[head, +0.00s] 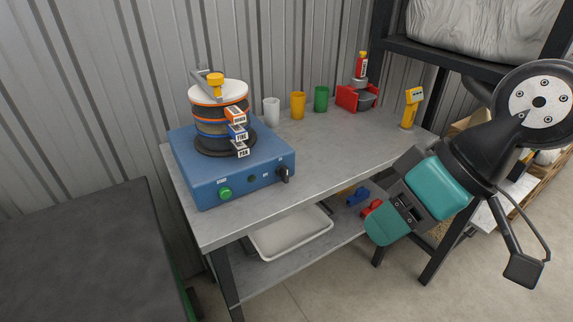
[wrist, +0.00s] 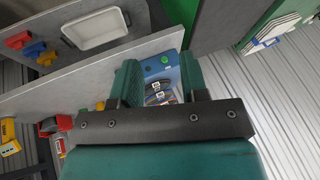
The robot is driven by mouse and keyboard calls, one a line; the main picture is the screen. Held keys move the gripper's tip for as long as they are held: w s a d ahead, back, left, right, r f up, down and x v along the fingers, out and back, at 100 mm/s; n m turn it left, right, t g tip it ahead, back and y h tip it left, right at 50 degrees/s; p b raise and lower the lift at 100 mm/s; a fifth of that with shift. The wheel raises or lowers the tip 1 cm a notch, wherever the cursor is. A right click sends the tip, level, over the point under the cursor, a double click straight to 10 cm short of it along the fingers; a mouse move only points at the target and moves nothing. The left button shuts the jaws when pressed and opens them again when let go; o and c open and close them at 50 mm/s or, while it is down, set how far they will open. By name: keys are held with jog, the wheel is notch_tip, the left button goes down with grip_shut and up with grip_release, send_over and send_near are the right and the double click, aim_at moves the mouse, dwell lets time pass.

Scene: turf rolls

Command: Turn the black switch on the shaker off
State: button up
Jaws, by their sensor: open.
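The shaker (head: 200,184) is a blue box at the left end of a grey bench, with a stack of sieves (head: 221,122) clamped on top. Its black switch (head: 283,173) is a knob at the right of the front face. A green button (head: 225,194) is at the left, with a small dark round part between them. My gripper (head: 383,232) is in front of the bench at the right, well apart from the shaker. In the wrist view my gripper (wrist: 158,72) is open and empty, with the shaker (wrist: 155,68) far off between its teal fingers. I cannot make out the switch there.
White, yellow and green cups (head: 298,105) stand at the back of the bench (head: 320,160). A red scoop-like item (head: 350,98) and a yellow device (head: 411,107) are farther right. A white tray (head: 290,234) lies on the lower shelf. The bench front right of the shaker is clear.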

jog(key=w+a+f+t+y+p, duration=0.1)
jog(key=w+a+f+t+y, duration=0.35)
jog(key=w, duration=0.65)
jog(key=m+t+h+p, duration=0.1)
jog(key=t+h+p, duration=0.25)
jog(key=t, duration=0.25)
send_near(287, 174)
jog(key=p+x, duration=0.6)
jog(key=x, duration=0.4)
jog(key=shift+p, duration=0.4)
jog(key=shift+y, duration=0.3)
jog(key=c, duration=0.6)
